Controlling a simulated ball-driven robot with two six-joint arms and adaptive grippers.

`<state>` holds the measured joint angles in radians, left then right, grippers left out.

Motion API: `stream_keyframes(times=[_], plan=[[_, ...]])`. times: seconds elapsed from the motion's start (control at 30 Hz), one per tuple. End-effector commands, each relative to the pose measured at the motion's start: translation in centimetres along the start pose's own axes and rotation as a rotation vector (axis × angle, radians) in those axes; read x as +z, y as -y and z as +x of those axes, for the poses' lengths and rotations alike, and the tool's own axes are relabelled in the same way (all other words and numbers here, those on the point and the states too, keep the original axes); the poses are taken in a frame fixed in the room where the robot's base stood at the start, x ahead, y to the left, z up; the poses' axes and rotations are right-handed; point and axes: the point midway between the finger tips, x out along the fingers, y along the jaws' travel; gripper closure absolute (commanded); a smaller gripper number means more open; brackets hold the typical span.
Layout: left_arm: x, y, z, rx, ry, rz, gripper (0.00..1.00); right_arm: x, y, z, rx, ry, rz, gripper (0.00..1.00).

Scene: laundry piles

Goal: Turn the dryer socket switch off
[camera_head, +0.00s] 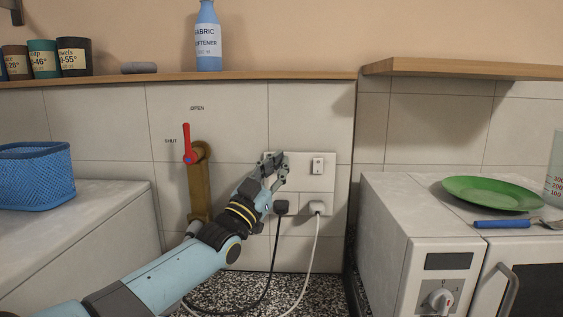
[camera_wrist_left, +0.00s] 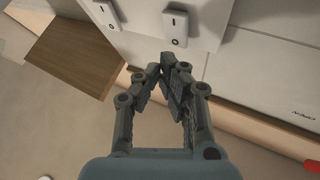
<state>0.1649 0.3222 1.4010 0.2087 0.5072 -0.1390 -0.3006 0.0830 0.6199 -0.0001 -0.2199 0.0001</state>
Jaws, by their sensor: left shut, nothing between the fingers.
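A white double socket plate (camera_head: 328,180) is on the tiled wall, with a black plug (camera_head: 281,207) at left and a white plug (camera_head: 317,207) at right. The right switch (camera_head: 318,165) shows clear of my gripper; the left one is hidden behind it in the head view. The left wrist view shows two white switches (camera_wrist_left: 100,12) (camera_wrist_left: 175,28) marked I and O. My left gripper (camera_head: 277,166) is shut and empty in front of the plate's left half. Its tips lie close to one switch in the wrist view; contact cannot be told. My right gripper is out of view.
A red-handled valve (camera_head: 188,145) on a brass pipe is left of the plate. A wooden shelf (camera_head: 470,68) juts out at upper right. A white appliance (camera_head: 400,225) with a green plate (camera_head: 492,193) stands at right. A blue basket (camera_head: 35,178) is at left.

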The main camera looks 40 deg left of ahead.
Motion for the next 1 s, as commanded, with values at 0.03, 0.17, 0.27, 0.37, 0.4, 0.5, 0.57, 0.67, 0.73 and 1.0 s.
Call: stream_keyframes(times=[0.03,0.17,0.27,0.37,0.4,0.5,0.57,0.67,0.73,1.0], plan=[[0.0,-0.01,-0.01,0.0,0.0,0.0,1.0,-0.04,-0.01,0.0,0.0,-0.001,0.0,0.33],[0.01,-0.02,-0.02,0.0,0.0,0.0,1.0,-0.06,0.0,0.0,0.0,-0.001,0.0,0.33],[0.01,-0.02,-0.02,0.0,0.0,0.0,1.0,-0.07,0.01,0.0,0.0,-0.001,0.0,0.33],[0.01,-0.02,-0.02,0.0,0.0,0.0,1.0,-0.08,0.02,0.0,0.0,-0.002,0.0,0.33],[0.01,-0.02,-0.02,0.0,0.0,0.0,1.0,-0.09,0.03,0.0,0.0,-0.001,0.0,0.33],[0.01,-0.02,-0.03,0.0,0.0,0.0,1.0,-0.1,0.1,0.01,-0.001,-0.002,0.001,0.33],[0.01,-0.02,-0.02,0.0,0.0,0.0,1.0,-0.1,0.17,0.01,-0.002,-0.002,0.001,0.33],[0.01,-0.02,-0.02,0.0,0.0,0.0,1.0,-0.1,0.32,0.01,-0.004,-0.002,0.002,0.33],[0.01,-0.02,-0.02,0.0,0.0,0.0,1.0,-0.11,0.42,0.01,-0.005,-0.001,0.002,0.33],[0.24,0.14,0.27,0.0,0.0,0.0,1.0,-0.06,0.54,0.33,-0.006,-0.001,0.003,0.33]])
